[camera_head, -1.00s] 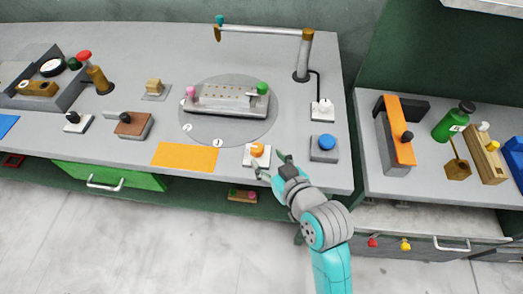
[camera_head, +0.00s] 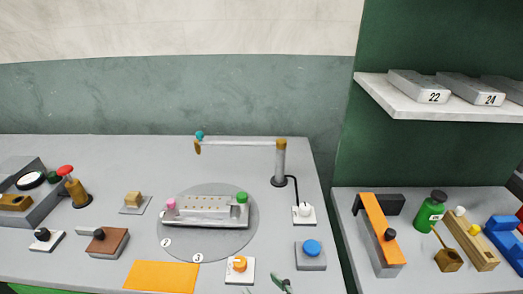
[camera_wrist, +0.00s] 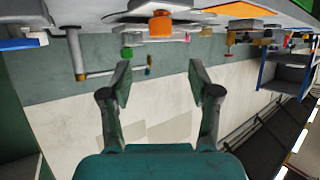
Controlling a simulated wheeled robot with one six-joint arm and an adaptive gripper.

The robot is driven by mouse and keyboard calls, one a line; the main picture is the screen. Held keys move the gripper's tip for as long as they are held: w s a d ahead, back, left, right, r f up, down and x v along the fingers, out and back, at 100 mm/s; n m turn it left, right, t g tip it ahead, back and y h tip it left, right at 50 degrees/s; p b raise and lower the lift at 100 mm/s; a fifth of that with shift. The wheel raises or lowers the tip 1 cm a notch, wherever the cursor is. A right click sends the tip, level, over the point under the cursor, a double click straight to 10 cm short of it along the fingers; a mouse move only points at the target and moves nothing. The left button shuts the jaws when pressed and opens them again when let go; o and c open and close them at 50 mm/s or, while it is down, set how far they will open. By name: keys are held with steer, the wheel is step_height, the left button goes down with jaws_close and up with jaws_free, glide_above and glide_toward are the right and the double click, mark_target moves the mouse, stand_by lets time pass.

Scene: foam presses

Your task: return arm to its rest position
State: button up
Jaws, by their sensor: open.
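My gripper (camera_wrist: 160,82) is open in the wrist view, with its two dark green fingers spread and nothing between them. In the head view only a fingertip of my gripper (camera_head: 281,284) shows at the bottom edge, right of the orange knob. The rest of my arm is out of the head view. The orange knob (camera_head: 238,264) sits on a white base near the bench front. It also shows in the wrist view (camera_wrist: 161,23), beyond the fingers and apart from them.
A grey press plate (camera_head: 205,209) lies on a round disc, with a post and crossbar (camera_head: 280,162) behind it. A blue button (camera_head: 311,247) stands to the right. An orange sheet (camera_head: 161,276) lies at the front. A shelf (camera_head: 450,108) overhangs the right bench.

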steer(key=s+d+f+m+t+h, duration=0.2)
steer(key=s+d+f+m+h, duration=0.25)
steer(key=s+d+f, duration=0.7)
steer(key=s+d+r+m+h, duration=0.1)
steer(key=s+d+r, duration=0.1)
steer(key=s, duration=0.7)
steer(key=s+d+r+m+t+h, duration=0.1)
steer(key=s+d, duration=0.3)
steer(key=s, duration=0.6)
steer(key=shift+r+t+h, duration=0.3)
steer(key=shift+r+h, duration=0.05)
steer(key=shift+r, duration=0.25)
steer(key=shift+w, duration=0.1)
steer(key=shift+c, duration=0.2)
